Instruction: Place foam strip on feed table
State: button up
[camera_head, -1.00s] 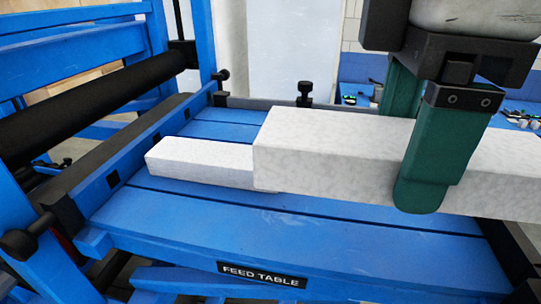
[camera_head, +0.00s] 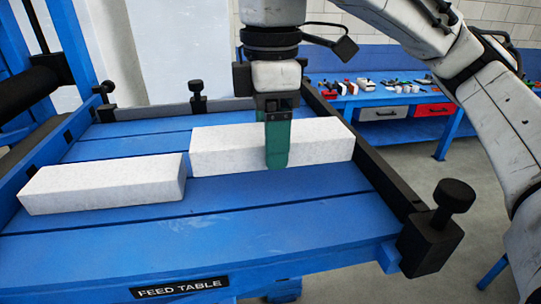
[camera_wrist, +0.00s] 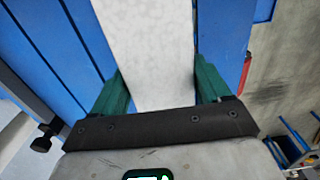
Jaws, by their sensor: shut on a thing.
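My gripper (camera_head: 277,150) is shut on a white foam strip (camera_head: 225,150), one green finger showing on its near side. The held strip is level and at or just above the blue feed table (camera_head: 300,225); I cannot tell whether it touches. A second white foam strip (camera_head: 100,185) lies on the table at the left, close to the held strip's left end. In the wrist view, the held strip (camera_wrist: 155,50) runs between the two green fingers (camera_wrist: 160,90), with blue table boards on both sides.
Black clamp knobs (camera_head: 440,225) stand at the table's right corner and back edge. A dark rail (camera_head: 365,165) runs along the right side. A black roller (camera_head: 25,95) is at the left. A blue workbench (camera_head: 400,98) with small items stands behind. The front boards are clear.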

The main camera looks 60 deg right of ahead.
jog(key=shift+w+d+f+b, duration=0.15)
jog(key=shift+d+f+b, duration=0.15)
jog(key=shift+f, duration=0.25)
notch_tip(320, 180, down, 4)
jog(key=b, duration=0.3)
jog(key=shift+w+d+r, duration=0.1)
jog(key=shift+w+r, duration=0.05)
jog(key=shift+r, duration=0.2)
jog(key=o, duration=1)
notch_tip(320, 180, up, 12)
jog(key=p, duration=0.4)
